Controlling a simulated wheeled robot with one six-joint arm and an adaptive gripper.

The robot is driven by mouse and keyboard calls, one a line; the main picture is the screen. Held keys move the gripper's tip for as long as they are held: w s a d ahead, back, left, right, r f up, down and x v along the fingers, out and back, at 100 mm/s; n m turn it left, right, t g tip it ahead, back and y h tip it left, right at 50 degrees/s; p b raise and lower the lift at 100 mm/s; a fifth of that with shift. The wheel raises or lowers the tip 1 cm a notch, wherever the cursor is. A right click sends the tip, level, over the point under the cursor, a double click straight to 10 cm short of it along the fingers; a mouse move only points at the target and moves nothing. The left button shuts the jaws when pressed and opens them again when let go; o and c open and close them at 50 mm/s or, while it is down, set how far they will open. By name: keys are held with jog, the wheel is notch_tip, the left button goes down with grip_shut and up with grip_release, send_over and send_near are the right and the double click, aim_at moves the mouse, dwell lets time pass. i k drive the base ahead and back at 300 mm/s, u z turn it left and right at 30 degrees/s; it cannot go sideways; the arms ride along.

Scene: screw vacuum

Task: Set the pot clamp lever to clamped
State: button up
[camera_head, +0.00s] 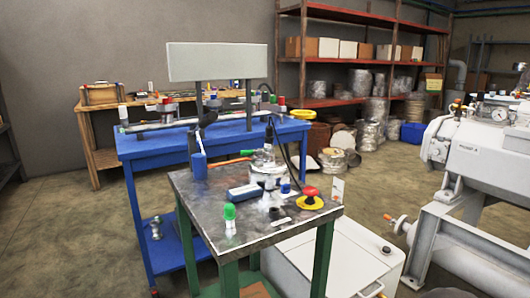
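A small metal pot-like vessel with a lid (266,170) stands on the dark metal top of a small green-legged table (207,207). An orange lever-like part (243,154) shows beside its upper left; I cannot tell whether this is the pot clamp lever or how it is set. A black hose or cable runs near the vessel's right side. My gripper is not in view.
A blue workbench (140,150) stands behind. A large white machine (480,150) stands at right, a white cabinet (340,262) beside the table.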

aim_at(259, 151)
jog(key=u, duration=0.05)
jog(key=k, duration=1.25)
jog(key=z, duration=0.65)
jog(key=i, duration=1.3)
jog(key=u, duration=0.65)
jog(key=i, duration=0.65)
jog(key=u, duration=0.75)
